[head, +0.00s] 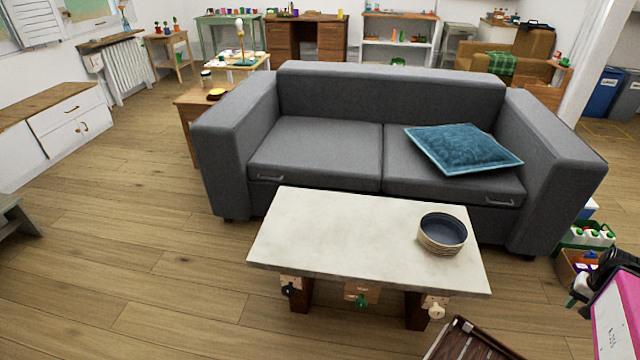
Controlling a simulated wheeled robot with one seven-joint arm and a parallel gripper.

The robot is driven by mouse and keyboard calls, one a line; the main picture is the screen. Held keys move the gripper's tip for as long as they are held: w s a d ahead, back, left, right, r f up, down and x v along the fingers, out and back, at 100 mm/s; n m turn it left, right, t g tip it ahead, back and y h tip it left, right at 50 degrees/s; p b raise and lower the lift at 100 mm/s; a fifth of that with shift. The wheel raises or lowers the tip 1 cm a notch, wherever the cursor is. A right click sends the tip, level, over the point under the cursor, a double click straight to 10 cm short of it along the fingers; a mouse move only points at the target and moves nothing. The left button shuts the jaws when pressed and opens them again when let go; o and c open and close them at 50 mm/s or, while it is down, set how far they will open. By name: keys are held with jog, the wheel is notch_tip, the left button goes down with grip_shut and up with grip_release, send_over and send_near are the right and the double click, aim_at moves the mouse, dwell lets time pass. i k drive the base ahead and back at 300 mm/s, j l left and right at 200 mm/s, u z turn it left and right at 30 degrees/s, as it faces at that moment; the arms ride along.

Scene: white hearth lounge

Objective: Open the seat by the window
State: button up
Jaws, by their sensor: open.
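The grey sofa (390,95) stands across the middle of the head view, with two seats side by side. The left seat (315,150) is on the side of the window (85,10). It lies flat and shut, with a small handle (270,178) at the left of its front edge. The right seat (455,187) is also flat, with a handle (500,201) and a blue cushion (463,148) on it. My gripper (584,284) is at the right edge, black, open and partly cut off, far from the left seat's handle.
A dark slatted object (470,342) is at the bottom. The floor left of the table is clear.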

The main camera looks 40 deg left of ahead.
aim_at(322, 153)
jog(key=k+u, duration=0.25)
jog(key=u, duration=0.45)
jog(key=l+u, duration=0.15)
jog(key=u, duration=0.35)
jog(key=l+u, duration=0.1)
jog(key=u, duration=0.35)
jog(key=l+u, duration=0.1)
jog(key=u, duration=0.4)
jog(key=i+j, duration=0.1)
jog(key=j, duration=0.25)
jog(key=i+j, duration=0.15)
jog(key=j, duration=0.2)
jog(key=i+j, duration=0.1)
jog(key=j, duration=0.25)
jog(key=i+j, duration=0.15)
jog(key=j, duration=0.2)
jog(key=i+j, duration=0.1)
jog(key=j, duration=0.25)
jog(key=i+j, duration=0.15)
jog(key=j, duration=0.2)
jog(key=i+j, duration=0.2)
jog(key=j, duration=0.15)
jog(key=i+j, duration=0.2)
jog(key=j, duration=0.15)
jog(key=i+j, duration=0.2)
jog(key=j, duration=0.15)
jog(key=i+j, duration=0.2)
jog(key=j, duration=0.2)
